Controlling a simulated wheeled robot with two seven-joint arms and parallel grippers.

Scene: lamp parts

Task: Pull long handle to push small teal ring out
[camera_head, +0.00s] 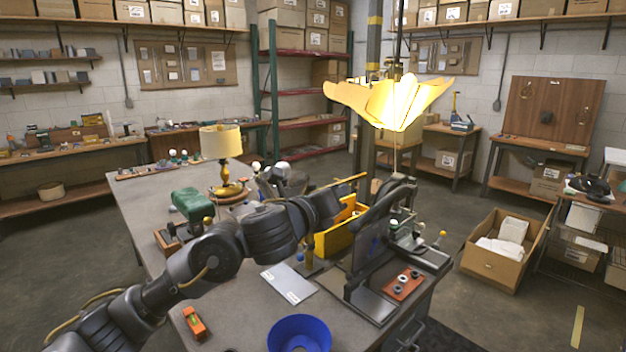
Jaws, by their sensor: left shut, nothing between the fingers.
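A dark bench press (372,252) stands at the right part of the grey workbench. A long dark lever (384,200) slants up to the right at its top; I take it for the long handle. My left arm reaches in from the lower left, and my left gripper (346,211) is at the near left side of the lever. It is shut with nothing held; whether it touches the lever cannot be told. A red-brown board (403,284) with several small dark and pale rings lies at the press's foot. I cannot make out a teal ring. My right gripper is out of view.
A lit yellow lampshade (388,101) hangs above the press. A blue bowl-like shade (299,333), a white sheet (289,284) and an orange tool (195,322) lie nearer. A table lamp (222,143) stands farther back.

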